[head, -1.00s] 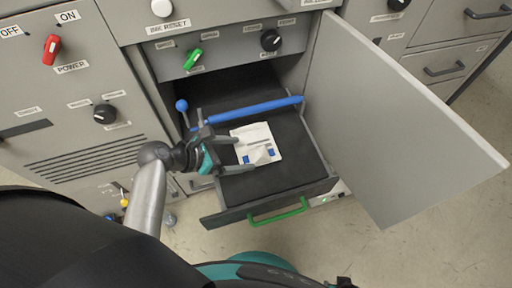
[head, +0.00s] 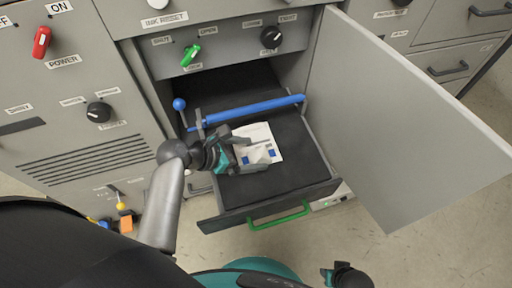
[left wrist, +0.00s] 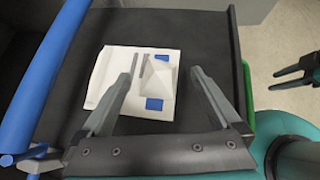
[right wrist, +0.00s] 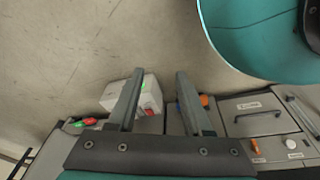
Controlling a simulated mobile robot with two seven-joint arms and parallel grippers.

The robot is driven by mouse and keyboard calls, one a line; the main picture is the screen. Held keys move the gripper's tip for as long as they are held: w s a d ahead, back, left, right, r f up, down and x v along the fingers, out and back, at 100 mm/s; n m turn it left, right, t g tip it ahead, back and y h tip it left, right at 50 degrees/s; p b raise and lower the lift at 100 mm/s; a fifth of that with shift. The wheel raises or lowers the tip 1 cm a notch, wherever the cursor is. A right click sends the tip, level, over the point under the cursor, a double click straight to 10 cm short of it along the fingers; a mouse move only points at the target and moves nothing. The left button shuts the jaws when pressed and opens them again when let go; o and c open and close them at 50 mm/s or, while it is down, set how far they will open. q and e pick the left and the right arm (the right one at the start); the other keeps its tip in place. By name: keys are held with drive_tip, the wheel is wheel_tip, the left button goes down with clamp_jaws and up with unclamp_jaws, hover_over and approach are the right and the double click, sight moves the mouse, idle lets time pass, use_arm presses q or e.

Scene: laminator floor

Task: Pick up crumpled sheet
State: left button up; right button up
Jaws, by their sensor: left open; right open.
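The crumpled sheet (head: 262,140) is a white, creased paper with blue and grey patches. It lies on the black bed of the open drawer (head: 290,172) in the head view. My left gripper (head: 242,150) is open at the sheet's left side, partly covering it. My right gripper (right wrist: 158,75) is open and empty, pointed at the floor and another cabinet front. It also shows at the left wrist view's right edge (left wrist: 300,75).
A blue roller bar (head: 250,112) crosses the drawer behind the sheet. A large grey door (head: 395,115) stands open on the right. The drawer front has a green handle (head: 280,216). In the right wrist view a white box (right wrist: 140,95) stands on the floor.

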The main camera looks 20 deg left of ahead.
sight(257, 153)
use_arm(q)
drive_tip(key=shift+b+x, duration=0.5)
drive_tip(key=shift+x, duration=0.3)
drive_tip(key=shift+b+x, duration=0.45)
drive_tip(key=shift+x, duration=0.35)
use_arm(e)
drive_tip(key=shift+w+a+r, duration=0.3)
drive_tip(key=shift+r, duration=0.4)
drive_tip(key=shift+w+a+r, duration=0.3)
drive_tip(key=shift+w+r, duration=0.05)
drive_tip(key=shift+r, duration=0.3)
drive_tip(key=shift+w+a+r, duration=0.3)
drive_tip(key=shift+r, duration=0.4)
use_arm(q)
drive_tip(key=shift+c, duration=0.3)
drive_tip(key=c, duration=1.4)
